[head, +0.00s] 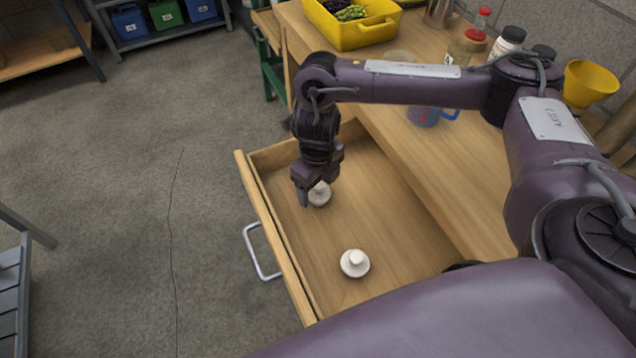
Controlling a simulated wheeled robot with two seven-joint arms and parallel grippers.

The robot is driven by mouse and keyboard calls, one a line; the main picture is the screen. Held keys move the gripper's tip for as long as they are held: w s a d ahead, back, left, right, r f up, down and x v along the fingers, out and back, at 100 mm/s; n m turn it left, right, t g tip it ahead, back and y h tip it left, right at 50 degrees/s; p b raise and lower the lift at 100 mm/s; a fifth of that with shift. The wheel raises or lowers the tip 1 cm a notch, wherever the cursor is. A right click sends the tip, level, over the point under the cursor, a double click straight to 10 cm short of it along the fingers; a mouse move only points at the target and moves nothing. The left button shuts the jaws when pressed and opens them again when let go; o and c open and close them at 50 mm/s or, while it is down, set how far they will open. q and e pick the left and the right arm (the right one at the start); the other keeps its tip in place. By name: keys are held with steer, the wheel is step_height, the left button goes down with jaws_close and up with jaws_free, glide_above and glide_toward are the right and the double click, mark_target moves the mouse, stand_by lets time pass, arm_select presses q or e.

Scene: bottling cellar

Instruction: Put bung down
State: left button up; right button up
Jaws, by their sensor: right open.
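One white bung (320,194) is in the open wooden drawer (385,222), toward its far end. My right gripper (308,196) is open and points down right at this bung, partly covering it. I cannot tell whether a finger touches it. A second white bung (354,263), round with a raised knob, stands on the drawer floor nearer to me, clear of the gripper. My left gripper is not in view.
The drawer front with its metal handle (260,252) faces left over open floor. My right arm spans above the worktop.

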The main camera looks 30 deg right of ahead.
steer(key=shift+r, duration=0.15)
step_height(320, 180, up, 6)
steer(key=p, duration=0.2)
steer(key=shift+w+r+p, duration=0.1)
steer(key=shift+r+p, duration=0.05)
steer(key=shift+p, duration=0.25)
arm_select(q)
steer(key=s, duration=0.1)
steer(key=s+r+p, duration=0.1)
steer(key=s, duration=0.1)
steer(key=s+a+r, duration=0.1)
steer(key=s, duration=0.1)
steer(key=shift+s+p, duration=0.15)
steer(key=shift+p, duration=0.2)
arm_select(e)
step_height(320, 180, up, 6)
steer(key=shift+f, duration=0.15)
